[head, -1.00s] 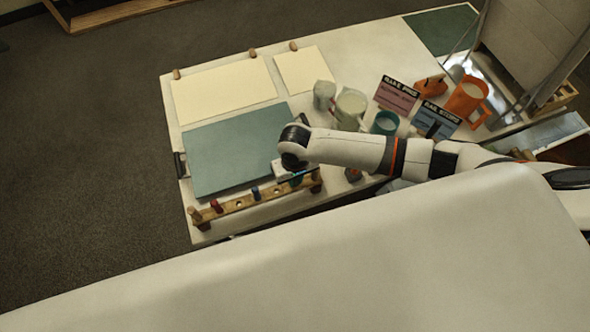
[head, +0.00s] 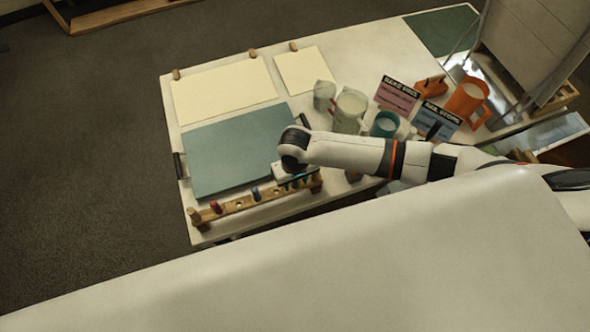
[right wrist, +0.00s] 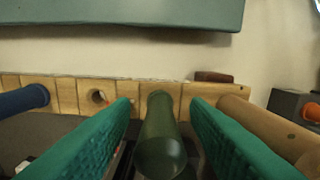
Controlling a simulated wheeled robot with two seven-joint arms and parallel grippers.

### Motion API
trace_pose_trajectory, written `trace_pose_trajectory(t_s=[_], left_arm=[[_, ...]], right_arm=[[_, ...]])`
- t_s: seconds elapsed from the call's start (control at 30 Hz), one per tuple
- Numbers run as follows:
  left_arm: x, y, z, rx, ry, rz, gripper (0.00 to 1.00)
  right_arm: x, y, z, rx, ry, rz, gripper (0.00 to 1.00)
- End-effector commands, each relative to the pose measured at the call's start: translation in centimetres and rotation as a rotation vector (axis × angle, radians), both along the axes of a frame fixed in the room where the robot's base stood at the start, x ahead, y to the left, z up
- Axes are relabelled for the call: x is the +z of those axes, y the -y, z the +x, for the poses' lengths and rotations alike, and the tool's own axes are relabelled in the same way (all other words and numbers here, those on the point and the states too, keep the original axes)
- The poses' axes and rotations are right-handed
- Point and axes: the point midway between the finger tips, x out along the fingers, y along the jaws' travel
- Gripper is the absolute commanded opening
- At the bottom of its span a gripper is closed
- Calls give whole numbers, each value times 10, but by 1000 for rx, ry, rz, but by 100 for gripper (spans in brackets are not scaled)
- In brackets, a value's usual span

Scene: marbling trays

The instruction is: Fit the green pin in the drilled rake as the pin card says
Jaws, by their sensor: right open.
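The drilled rake (head: 236,205) is a wooden bar along the near edge of the table, and it also crosses the right wrist view (right wrist: 68,94). The green pin (right wrist: 160,140) stands at the rake in the right wrist view, its end toward the camera. My right gripper (head: 298,184) is open over the rake's right part, its green-padded fingers (right wrist: 163,130) on either side of the pin, with narrow gaps showing. A blue pin (head: 256,193) and a red pin (head: 215,206) stand farther left. A pink card (head: 397,95), seemingly the pin card, stands at the back; its small text is unreadable.
An empty hole (right wrist: 97,97) lies between the blue and green pins. A brown peg (right wrist: 270,132) is close to the right finger. A blue-green tray (head: 225,155) lies behind the rake. Jugs (head: 350,110), a teal cup (head: 384,124) and a blue card (head: 436,120) stand to the right.

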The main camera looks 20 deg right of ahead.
Motion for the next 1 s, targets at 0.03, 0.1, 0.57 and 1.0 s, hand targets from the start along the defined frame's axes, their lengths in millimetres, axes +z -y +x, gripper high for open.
trace_pose_trajectory(t_s=[0.03,0.1,0.57,1.0], left_arm=[[0,0,0,0,0,0,45],[-1,0,0,0,0,0,45],[-7,0,0,0,0,0,45],[-8,0,0,0,0,0,45]], right_arm=[[2,0,1,0,1,1,42],[9,0,1,0,2,1,42],[98,0,1,1,4,2,42],[120,0,0,-1,0,0,42]])
